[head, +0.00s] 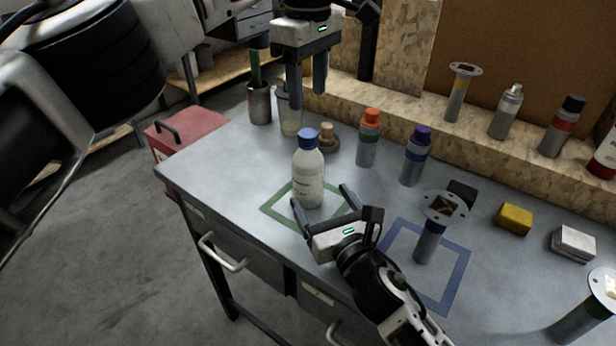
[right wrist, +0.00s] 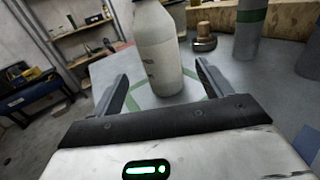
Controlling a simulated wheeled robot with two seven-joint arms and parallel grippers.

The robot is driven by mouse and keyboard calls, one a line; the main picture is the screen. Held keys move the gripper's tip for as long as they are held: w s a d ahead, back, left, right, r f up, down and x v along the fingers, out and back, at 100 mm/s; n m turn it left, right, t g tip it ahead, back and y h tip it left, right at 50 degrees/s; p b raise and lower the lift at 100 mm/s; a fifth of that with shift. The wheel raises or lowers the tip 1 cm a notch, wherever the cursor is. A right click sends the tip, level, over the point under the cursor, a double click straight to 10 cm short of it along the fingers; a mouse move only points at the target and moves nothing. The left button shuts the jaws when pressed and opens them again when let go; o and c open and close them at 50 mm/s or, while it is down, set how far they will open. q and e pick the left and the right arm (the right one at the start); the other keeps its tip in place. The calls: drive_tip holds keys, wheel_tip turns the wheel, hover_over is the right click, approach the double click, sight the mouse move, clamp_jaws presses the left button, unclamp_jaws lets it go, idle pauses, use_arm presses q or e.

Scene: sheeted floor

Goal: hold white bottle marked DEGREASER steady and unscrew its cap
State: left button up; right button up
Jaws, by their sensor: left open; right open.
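The white bottle (head: 309,178) with a blue cap (head: 308,138) stands upright in the green outlined square (head: 273,205) on the grey table. Its label is too small to read. My right gripper (head: 322,196) is open low at the bottle's near side, its fingers pointing toward it. In the right wrist view the bottle (right wrist: 158,55) stands ahead between the two spread fingers (right wrist: 160,80), and its cap is cut off. My left gripper (head: 306,92) is open and empty, pointing down above and behind the blue cap, apart from it.
Orange-capped (head: 368,140) and purple-capped (head: 415,158) bottles stand right of the white bottle. A wooden-knobbed item (head: 327,140), a clear cup (head: 290,115) and a metal cup (head: 259,105) are behind.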

sight(308, 133)
drive_tip(key=x, duration=0.9)
drive_tip(key=shift+w, duration=0.15)
clamp_jaws()
use_arm(q)
drive_tip(key=m, duration=1.3)
drive_tip(key=shift+f, duration=4)
